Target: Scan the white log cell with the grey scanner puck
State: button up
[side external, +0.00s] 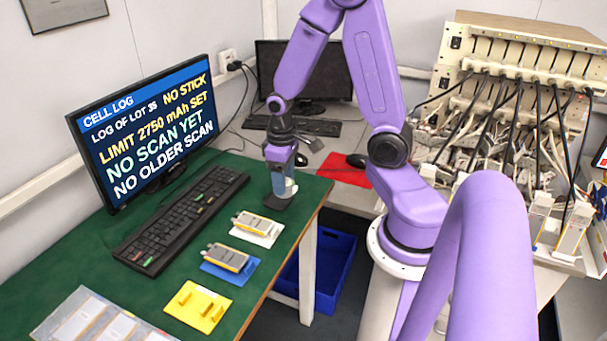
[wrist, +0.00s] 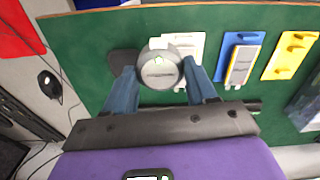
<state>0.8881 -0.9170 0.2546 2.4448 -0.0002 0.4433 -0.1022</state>
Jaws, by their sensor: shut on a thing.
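The grey scanner puck (wrist: 159,70) is round with a pale top and sits between the two fingers of my gripper (wrist: 160,84). My gripper (side external: 281,190) is shut on it near the far end of the green table; the puck (side external: 291,187) is mostly hidden by the fingers there. A dark pad (side external: 276,202) lies below it, and I cannot tell whether they touch. The cell on the white plate (side external: 271,240), a grey-topped cell (side external: 250,221), lies nearer the camera, apart from my gripper. In the wrist view the puck partly covers the white plate (wrist: 195,43).
A similar cell (side external: 226,257) lies on a blue plate (side external: 219,273). A yellow plate (side external: 198,305) holds no cell. A keyboard (side external: 182,218) and a monitor (side external: 147,130) stand left; its screen includes LIMIT 2750 mAh SET and NO OLDER SCAN. A blue bin (side external: 333,265) is below the table edge.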

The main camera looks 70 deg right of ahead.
jog(key=shift+w+a+f, duration=0.8)
jog(key=shift+w+f, duration=0.4)
jog(key=shift+w+a+f, duration=0.75)
jog(key=shift+w+f, duration=0.4)
jog(key=shift+w, duration=0.1)
jog(key=shift+w+a+f, duration=0.8)
jog(key=shift+w+f, duration=0.4)
notch_tip(320, 180, up, 6)
